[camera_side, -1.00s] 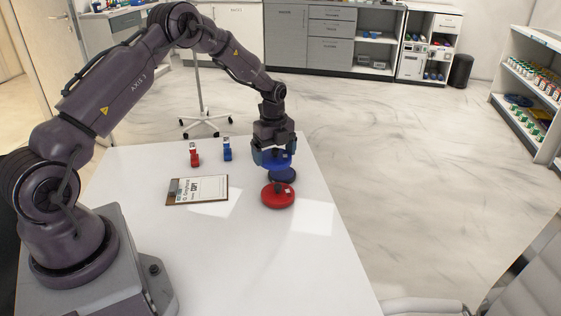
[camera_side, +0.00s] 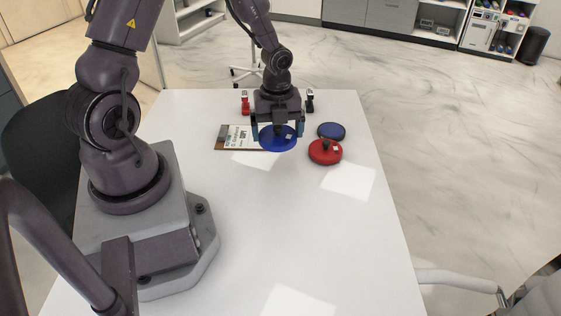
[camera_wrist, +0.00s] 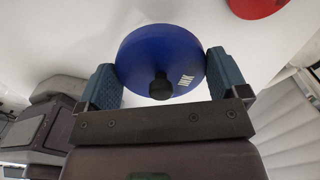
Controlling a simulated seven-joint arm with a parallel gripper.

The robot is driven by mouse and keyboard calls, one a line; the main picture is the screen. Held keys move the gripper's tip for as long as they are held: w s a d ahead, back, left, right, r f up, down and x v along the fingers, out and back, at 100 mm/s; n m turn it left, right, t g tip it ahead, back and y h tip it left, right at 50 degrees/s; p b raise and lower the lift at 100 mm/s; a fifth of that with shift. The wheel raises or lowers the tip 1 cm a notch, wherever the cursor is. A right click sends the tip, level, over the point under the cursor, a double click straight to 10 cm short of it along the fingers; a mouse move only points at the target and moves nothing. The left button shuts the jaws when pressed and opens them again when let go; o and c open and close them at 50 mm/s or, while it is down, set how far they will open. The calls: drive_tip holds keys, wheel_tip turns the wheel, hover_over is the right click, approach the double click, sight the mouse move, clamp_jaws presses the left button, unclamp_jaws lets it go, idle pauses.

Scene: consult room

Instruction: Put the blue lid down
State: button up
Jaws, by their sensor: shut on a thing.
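The blue lid (camera_side: 278,142) is a round disc with a dark knob. In the wrist view the lid (camera_wrist: 160,52) shows white "INK" lettering and sits between the two blue fingers. My gripper (camera_side: 279,134) is shut on its rim. The lid appears right of the clipboard and hides part of it; its exact height over the table is hard to tell. An open-looking blue round pad (camera_side: 331,130) stands to the right of the lid, apart from it.
The clipboard (camera_side: 229,139) lies at left. A red stamp (camera_side: 245,104) and a dark-handled stamp (camera_side: 309,101) stand behind my gripper. The white table (camera_side: 260,215) is bare in front.

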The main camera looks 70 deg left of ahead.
drive_tip(key=m, duration=0.1)
hover_over(276, 171)
wheel_tip(276, 171, down, 5)
drive_tip(key=shift+d, duration=0.15)
drive_tip(key=shift+f, duration=2.05)
drive_tip(key=shift+f, duration=0.15)
drive_tip(key=o, duration=0.6)
drive_tip(key=shift+c, duration=0.2)
